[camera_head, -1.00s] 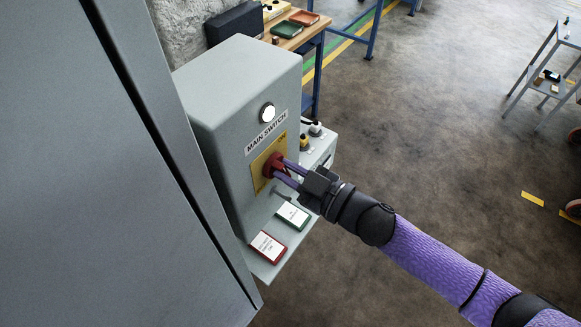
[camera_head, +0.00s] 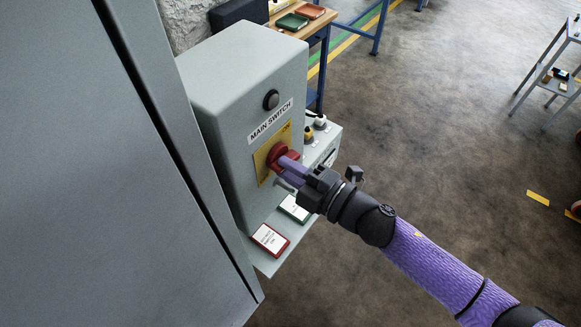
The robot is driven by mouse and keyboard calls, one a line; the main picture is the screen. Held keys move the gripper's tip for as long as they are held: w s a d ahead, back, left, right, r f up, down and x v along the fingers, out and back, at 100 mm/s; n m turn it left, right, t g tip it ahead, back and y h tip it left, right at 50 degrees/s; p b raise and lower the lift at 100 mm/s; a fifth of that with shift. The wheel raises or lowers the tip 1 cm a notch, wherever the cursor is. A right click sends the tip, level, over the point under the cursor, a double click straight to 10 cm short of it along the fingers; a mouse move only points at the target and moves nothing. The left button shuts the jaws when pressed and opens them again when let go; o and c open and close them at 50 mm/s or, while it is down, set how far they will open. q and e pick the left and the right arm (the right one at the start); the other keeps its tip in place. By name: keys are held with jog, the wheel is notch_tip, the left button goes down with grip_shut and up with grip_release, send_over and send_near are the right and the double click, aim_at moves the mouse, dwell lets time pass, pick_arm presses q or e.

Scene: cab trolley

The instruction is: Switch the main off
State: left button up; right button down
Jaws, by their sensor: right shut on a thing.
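The main switch box (camera_head: 250,85) is a grey cabinet with a label reading MAIN SWITCH (camera_head: 270,119). Its round lamp (camera_head: 271,99) is dark. The red rotary handle (camera_head: 277,153) sits on a yellow plate (camera_head: 261,168) below the label. My right gripper (camera_head: 286,168) comes in from the right and is shut on the red handle, with its purple fingers turned one above the other. The fingers hide part of the handle. My left gripper is not in view.
A shelf under the box holds a red-framed card (camera_head: 269,239) and a green-framed card (camera_head: 294,209), partly behind my gripper. A large grey cabinet (camera_head: 90,170) fills the left. A workbench with trays (camera_head: 292,21) stands behind.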

jog(key=shift+f+n+b, duration=0.2)
jog(key=shift+n+b, duration=0.15)
jog(key=shift+n, duration=1.15)
jog(key=c, duration=0.6)
grip_release()
jog(key=shift+s+d, duration=0.1)
jog(key=b+v, duration=0.2)
jog(key=v, duration=0.7)
jog(key=shift+s+d+b, duration=0.2)
jog(key=shift+d+b, duration=0.05)
jog(key=shift+b, duration=0.15)
